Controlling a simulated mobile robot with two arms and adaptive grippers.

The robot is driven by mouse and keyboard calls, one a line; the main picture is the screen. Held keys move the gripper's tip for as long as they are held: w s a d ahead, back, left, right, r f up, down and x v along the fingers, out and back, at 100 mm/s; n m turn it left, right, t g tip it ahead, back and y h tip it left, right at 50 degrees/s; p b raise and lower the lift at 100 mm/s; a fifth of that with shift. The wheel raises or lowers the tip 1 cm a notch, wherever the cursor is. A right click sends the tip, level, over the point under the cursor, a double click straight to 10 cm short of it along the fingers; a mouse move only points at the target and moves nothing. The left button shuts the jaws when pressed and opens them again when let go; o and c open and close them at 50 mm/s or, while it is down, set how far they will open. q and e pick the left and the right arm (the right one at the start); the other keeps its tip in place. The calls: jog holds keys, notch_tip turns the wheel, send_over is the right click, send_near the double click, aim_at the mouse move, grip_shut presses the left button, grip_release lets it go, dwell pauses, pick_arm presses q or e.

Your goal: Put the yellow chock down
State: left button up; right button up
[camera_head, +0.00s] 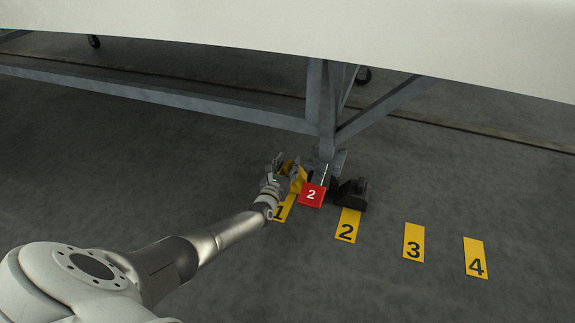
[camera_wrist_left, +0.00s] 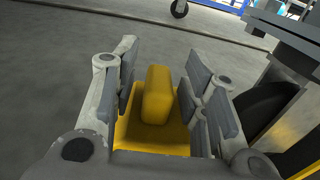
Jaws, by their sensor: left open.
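The yellow chock (camera_head: 299,179) is on the floor by label 1, just left of the stand's leg. It also shows in the left wrist view (camera_wrist_left: 157,98), with its raised middle between my fingers. My left gripper (camera_head: 283,176) is around the chock and open, with a gap visible on each side of the raised part. In the head view the gripper hides part of the chock. My right gripper is in neither view.
A red tag marked 2 (camera_head: 311,196) hangs at the leg (camera_head: 327,120). A black chock (camera_head: 351,194) sits right of it. Yellow floor labels 2 (camera_head: 347,226), 3 (camera_head: 413,242) and 4 (camera_head: 475,258) lie to the right. The floor at left is clear.

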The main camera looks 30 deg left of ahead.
pick_arm(q)
jog(key=shift+s+d+r+p, duration=0.1)
jog(key=shift+s+p, duration=0.25)
jog(key=shift+p, duration=0.05)
jog(key=p+v, duration=0.5)
jog(key=v, duration=0.5)
jog(key=shift+d+r+p, duration=0.1)
jog(key=shift+p, duration=0.3)
jog(key=shift+s+d, duration=0.15)
jog(key=shift+s, duration=0.45)
